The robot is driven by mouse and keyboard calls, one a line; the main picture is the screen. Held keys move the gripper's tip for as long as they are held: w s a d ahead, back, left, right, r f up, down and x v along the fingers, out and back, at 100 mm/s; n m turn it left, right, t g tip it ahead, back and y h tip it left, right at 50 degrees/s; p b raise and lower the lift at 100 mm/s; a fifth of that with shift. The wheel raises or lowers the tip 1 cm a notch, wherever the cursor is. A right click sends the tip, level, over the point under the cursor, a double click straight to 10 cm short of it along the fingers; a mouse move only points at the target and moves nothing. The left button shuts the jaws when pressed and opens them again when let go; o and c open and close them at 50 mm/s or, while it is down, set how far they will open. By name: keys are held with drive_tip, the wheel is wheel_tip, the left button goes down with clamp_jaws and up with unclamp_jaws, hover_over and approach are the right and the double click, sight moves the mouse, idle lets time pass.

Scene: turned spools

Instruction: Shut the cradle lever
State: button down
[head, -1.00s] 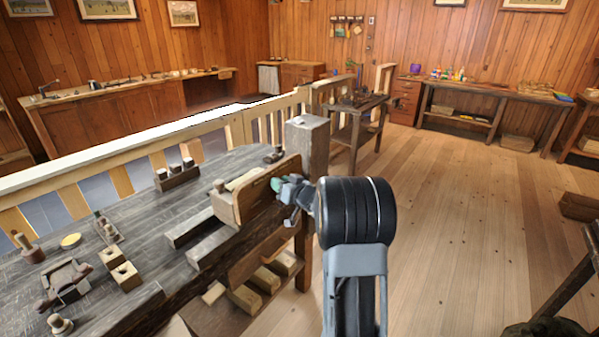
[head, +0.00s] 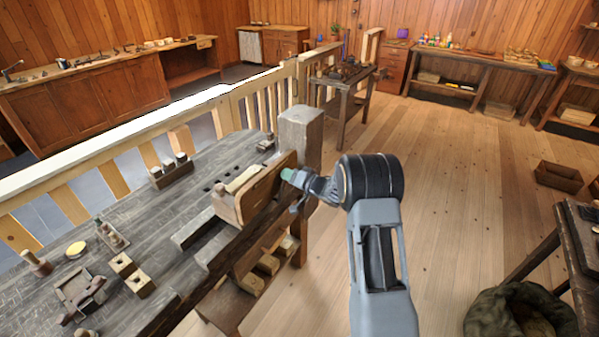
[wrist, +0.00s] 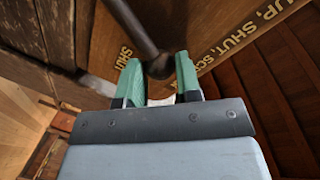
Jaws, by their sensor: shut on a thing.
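My gripper (wrist: 159,82) has green fingertips, one on each side of a dark round knob at the end of the lever (wrist: 134,27). The jaws are shut on this lever. Its rod runs up and left out of the wrist view. Behind it is a brown wooden board (wrist: 215,30) with yellow lettering, partly reading "UP, SHUT". In the head view my gripper (head: 288,175) is at the right end of a wooden fixture (head: 258,196) on the bench edge. The lever cannot be made out there, and I cannot tell how far it has swung.
A grey post (head: 300,135) stands close behind my gripper. The dark workbench (head: 215,160) holds a rack of spools (head: 172,171), drilled blocks (head: 139,283) and a small cradle-like piece (head: 82,291). Open floor (head: 450,170) lies to the right.

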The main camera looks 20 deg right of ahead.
idle(0.4)
drive_tip(key=c, duration=0.8)
unclamp_jaws()
drive_tip(key=shift+s, duration=0.1)
drive_tip(key=b+v, duration=0.1)
drive_tip(key=v, duration=1.2)
drive_tip(key=shift+s+d+b, duration=0.25)
drive_tip(key=shift+s+b, duration=0.05)
drive_tip(key=shift+b, duration=0.05)
drive_tip(key=shift+r, duration=0.1)
